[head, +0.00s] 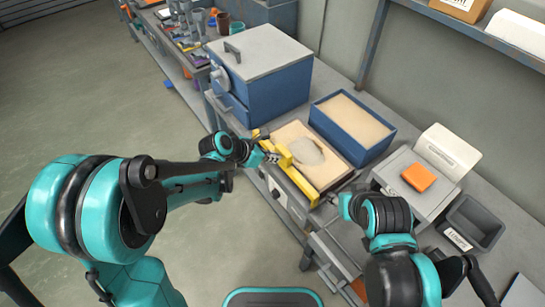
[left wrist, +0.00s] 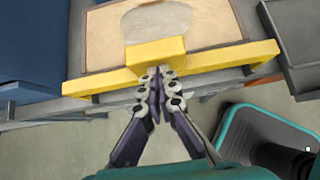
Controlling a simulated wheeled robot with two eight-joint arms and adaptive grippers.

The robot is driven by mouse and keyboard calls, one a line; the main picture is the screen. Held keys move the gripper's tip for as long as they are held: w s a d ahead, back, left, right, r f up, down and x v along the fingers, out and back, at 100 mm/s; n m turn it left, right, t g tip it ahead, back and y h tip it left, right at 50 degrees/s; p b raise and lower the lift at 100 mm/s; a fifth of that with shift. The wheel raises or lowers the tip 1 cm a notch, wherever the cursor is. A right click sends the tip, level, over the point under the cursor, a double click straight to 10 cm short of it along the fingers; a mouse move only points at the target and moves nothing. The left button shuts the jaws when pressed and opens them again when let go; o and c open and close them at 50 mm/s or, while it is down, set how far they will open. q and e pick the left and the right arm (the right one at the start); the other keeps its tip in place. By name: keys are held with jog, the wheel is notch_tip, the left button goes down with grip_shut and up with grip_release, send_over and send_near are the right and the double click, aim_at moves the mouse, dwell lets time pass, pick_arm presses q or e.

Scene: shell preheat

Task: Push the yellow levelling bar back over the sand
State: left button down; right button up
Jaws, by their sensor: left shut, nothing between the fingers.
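The yellow levelling bar (head: 300,182) lies along the near edge of the sand tray (head: 341,183), with a raised block at its middle. In the left wrist view the bar (left wrist: 222,58) runs across the picture in front of the sand (left wrist: 100,40). The sand has a paler oval patch (head: 306,152). My left gripper (head: 270,154) is shut and empty. In the left wrist view its fingertips (left wrist: 158,72) are at the near face of the block; whether they touch is unclear. My right gripper (head: 335,200) is near the tray's right corner, mostly hidden by its arm.
A blue lidded box (head: 262,75) stands left of the tray. A blue bin of sand (head: 351,120) stands behind it. To the right are a grey unit with an orange block (head: 418,177) and a dark bin (head: 472,222). Open floor lies in front of the bench.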

pick_arm(q)
jog(key=w+d, duration=0.4)
jog(key=d, duration=0.1)
jog(key=w+d, duration=0.4)
jog(key=d, duration=0.2)
jog(key=w+d, duration=0.4)
jog(key=d, duration=0.2)
jog(key=shift+w, duration=0.15)
jog(key=shift+w+d, duration=0.1)
jog(key=shift+d, duration=0.1)
jog(key=shift+r, duration=0.1)
jog(key=shift+w, duration=0.1)
